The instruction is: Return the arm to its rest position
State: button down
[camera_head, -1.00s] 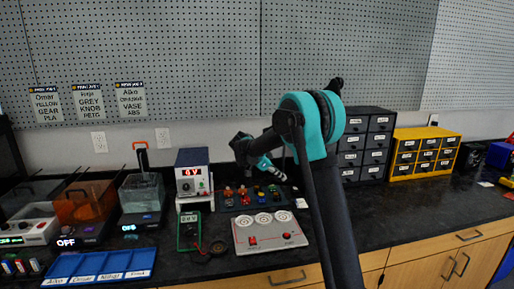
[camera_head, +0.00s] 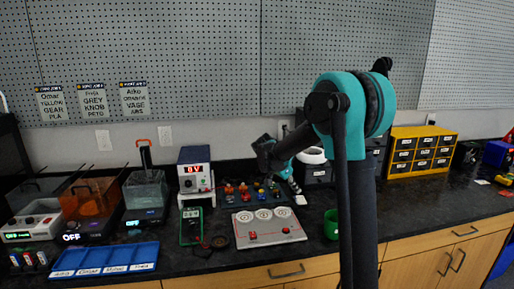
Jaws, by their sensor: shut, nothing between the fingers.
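My arm rises from the bottom right of centre to a teal and black elbow, and its far part folds back to the left over the bench. My gripper (camera_head: 294,187) is at its end, small in the picture, shut and empty, pointing down to the right. It appears above the back of the black bench, near the right end of a row of small coloured parts (camera_head: 245,192). I cannot tell its exact height.
A green cup (camera_head: 331,226) stands close beside my arm. Yellow drawers (camera_head: 421,151) are at right.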

jog(key=s+d+f+n+y, duration=0.1)
jog(key=s+f+n+y, duration=0.1)
jog(key=s, duration=0.8)
jog(key=s+d+f+n+t+y, duration=0.1)
jog(key=s+f+n, duration=0.4)
jog(key=s, duration=0.6)
jog(key=s+d+f+n+y, duration=0.1)
jog(key=s+f+n+y, duration=0.2)
jog(key=s, duration=0.8)
jog(key=shift+d+f+n+t, duration=0.15)
jog(key=shift+f+n+t, duration=0.15)
jog(key=shift+f+n, duration=0.55)
jog(key=shift+w+r+n, duration=0.1)
jog(key=shift+r+n, duration=0.15)
jog(key=shift+r, duration=0.05)
